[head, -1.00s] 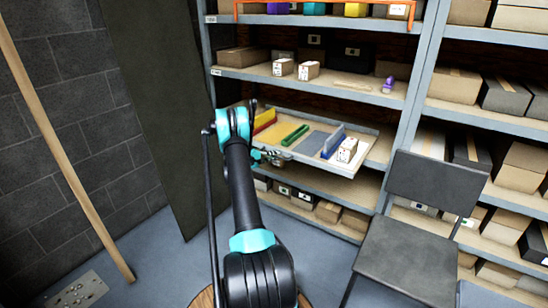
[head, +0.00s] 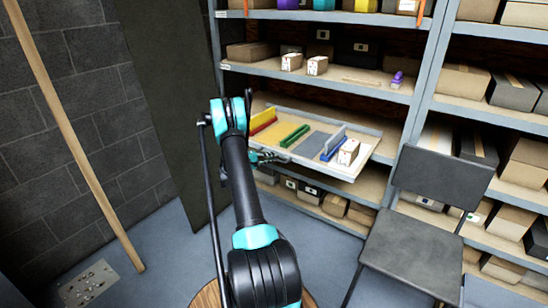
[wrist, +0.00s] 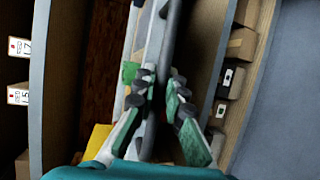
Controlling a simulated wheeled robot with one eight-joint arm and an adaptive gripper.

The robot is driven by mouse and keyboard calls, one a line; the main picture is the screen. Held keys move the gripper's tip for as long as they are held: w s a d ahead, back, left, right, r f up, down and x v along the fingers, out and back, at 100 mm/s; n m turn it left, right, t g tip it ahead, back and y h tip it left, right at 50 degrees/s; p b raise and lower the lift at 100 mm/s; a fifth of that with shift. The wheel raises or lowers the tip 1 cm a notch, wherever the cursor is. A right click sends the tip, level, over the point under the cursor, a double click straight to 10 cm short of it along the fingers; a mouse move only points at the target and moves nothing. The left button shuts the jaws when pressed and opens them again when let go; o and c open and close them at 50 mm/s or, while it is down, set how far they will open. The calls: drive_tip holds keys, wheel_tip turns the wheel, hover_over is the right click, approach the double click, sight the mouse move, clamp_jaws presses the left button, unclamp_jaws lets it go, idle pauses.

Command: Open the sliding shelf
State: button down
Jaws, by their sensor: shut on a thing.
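The sliding shelf (head: 333,172) is a pale, shallow tray in the middle bay of the rack, partly drawn out. It holds yellow, green, grey and blue-edged sections, with a small labelled box (head: 348,152) at its right end. My gripper (head: 272,157) is at the left part of the tray's front edge. In the wrist view my gripper (wrist: 160,84) has its green-padded fingers on either side of the tray's grey front rail (wrist: 168,45), shut on it. The exact contact is partly hidden by the fingers.
A dark chair (head: 420,235) stands in front of the rack at right. A wooden pole (head: 75,135) and dark panel (head: 165,100) are at left. Boxes fill the shelves above and below. Some floor (head: 180,255) is clear at left.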

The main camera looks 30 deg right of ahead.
drive_tip(key=c, duration=1.6)
unclamp_jaws()
drive_tip(key=shift+a, duration=0.1)
drive_tip(key=a, duration=0.4)
drive_tip(key=a+r, duration=0.1)
drive_tip(key=a, duration=0.2)
drive_tip(key=a+r, duration=0.1)
drive_tip(key=a, duration=0.3)
drive_tip(key=shift+w+a+r, duration=0.1)
drive_tip(key=shift+a, duration=0.25)
